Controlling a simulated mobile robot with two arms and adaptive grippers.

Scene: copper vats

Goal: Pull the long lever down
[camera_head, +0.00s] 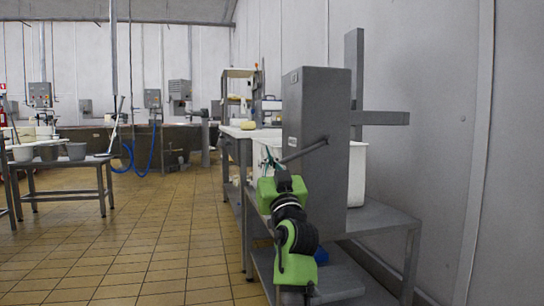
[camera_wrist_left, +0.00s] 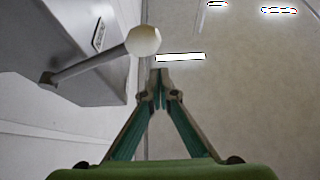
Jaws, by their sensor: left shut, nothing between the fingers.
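The long lever (camera_head: 304,151) is a thin grey rod on the tall grey box (camera_head: 318,115) in the head view. It slopes down to the left from its pivot. In the left wrist view the lever (camera_wrist_left: 92,67) ends in a pale round knob (camera_wrist_left: 143,40), seen up and left of the fingertips. My left gripper (camera_head: 268,157) is at the lever's free end in the head view, its fingers pointing up. In the left wrist view my left gripper (camera_wrist_left: 160,78) has its teal fingers shut with nothing between them. I cannot tell whether it touches the knob. My right gripper is not in view.
The box stands on a grey metal table (camera_head: 385,222) by the right wall, with a white tub (camera_head: 357,175) behind it. A white-topped table (camera_head: 233,133) stands further back. Another table (camera_head: 75,162) with grey buckets is at the left. The tiled floor between is clear.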

